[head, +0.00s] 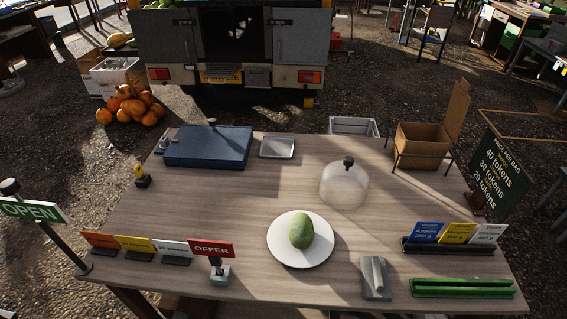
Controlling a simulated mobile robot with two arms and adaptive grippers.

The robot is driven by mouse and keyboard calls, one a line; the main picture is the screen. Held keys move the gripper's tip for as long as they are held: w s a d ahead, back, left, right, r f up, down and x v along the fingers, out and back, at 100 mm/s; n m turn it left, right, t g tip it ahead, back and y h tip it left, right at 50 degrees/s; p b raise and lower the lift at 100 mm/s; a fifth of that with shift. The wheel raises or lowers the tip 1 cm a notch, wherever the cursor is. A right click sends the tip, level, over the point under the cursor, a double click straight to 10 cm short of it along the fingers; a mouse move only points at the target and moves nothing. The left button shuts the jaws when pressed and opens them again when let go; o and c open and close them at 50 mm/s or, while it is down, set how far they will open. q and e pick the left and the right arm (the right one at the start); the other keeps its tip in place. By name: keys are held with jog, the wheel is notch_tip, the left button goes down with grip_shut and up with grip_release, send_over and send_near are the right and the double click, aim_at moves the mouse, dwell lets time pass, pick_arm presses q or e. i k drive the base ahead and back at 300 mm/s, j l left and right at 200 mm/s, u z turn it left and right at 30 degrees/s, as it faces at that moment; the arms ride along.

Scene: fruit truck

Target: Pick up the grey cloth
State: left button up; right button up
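A grey folded piece that looks like the cloth (376,278) lies near the front edge of the wooden table (190,215), right of centre. It has a raised ridge along its middle. The white plate (287,257) with a green fruit (301,231) on it is to its left, apart from it. A green slotted holder (462,288) lies to its right, with a small gap. Neither of my grippers shows in the head view, and nothing covers the cloth.
A clear dome (344,184) with a dark knob stands behind the plate. Card holders (448,247) stand at right, and an OFFER sign (212,249) stands front left. A blue case (209,146), a metal tray (277,148) and a cardboard box (421,145) are farther back. The table's left middle is clear.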

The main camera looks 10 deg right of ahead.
aim_at(374, 271)
jog(key=z, duration=1.2)
